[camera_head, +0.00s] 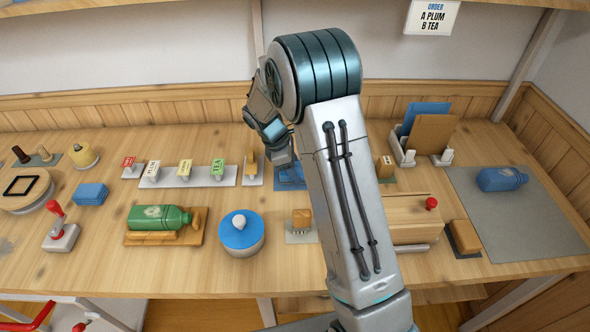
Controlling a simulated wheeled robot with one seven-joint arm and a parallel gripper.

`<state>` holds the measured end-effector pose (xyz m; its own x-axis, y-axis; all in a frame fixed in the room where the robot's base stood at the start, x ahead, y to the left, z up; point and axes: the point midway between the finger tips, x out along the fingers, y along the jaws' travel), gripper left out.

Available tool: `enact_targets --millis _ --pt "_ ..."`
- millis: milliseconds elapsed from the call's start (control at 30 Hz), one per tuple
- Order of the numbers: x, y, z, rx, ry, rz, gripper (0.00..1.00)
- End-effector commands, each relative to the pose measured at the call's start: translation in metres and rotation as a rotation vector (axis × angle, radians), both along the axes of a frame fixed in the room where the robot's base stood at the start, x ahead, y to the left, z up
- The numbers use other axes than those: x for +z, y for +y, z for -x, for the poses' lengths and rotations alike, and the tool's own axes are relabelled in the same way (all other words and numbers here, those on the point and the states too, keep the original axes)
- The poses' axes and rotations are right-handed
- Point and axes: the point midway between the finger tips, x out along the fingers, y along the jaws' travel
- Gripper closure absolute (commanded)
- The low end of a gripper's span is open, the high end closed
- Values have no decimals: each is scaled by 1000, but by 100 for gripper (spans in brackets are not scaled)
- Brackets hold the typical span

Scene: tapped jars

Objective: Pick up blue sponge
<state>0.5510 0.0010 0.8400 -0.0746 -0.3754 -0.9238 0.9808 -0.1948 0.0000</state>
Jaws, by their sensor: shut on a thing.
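My gripper (284,158) points down over the back middle of the table, partly hidden by my own arm. It is shut on a blue thing (289,177) that shows just below it, which I take to be the blue sponge. My arm covers the right side of this thing, so its outline and whether it touches the table are unclear. Another blue block, looking like a folded cloth or sponge (90,194), lies on the table at the left, apart from my gripper.
Labelled tap stands (185,172) are left of my gripper. A green bottle (158,217) lies on a wooden board, and a blue-lidded jar (240,233) stands in front. A wooden box (410,218), a brush and a grey mat (540,225) with a blue bottle (502,179) are at right.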

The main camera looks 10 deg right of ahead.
Motion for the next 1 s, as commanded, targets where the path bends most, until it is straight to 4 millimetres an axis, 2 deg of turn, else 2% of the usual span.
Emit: enact_targets --millis 167,267,367,600,1000 --pt "10 0 -1 -1 -4 0 72" --pt "23 0 -1 -2 -4 0 72" --pt "45 -1 0 -1 -6 -1 72" --pt "66 -22 38 -1 -2 0 72" --pt "101 -51 88 -2 -2 0 72"
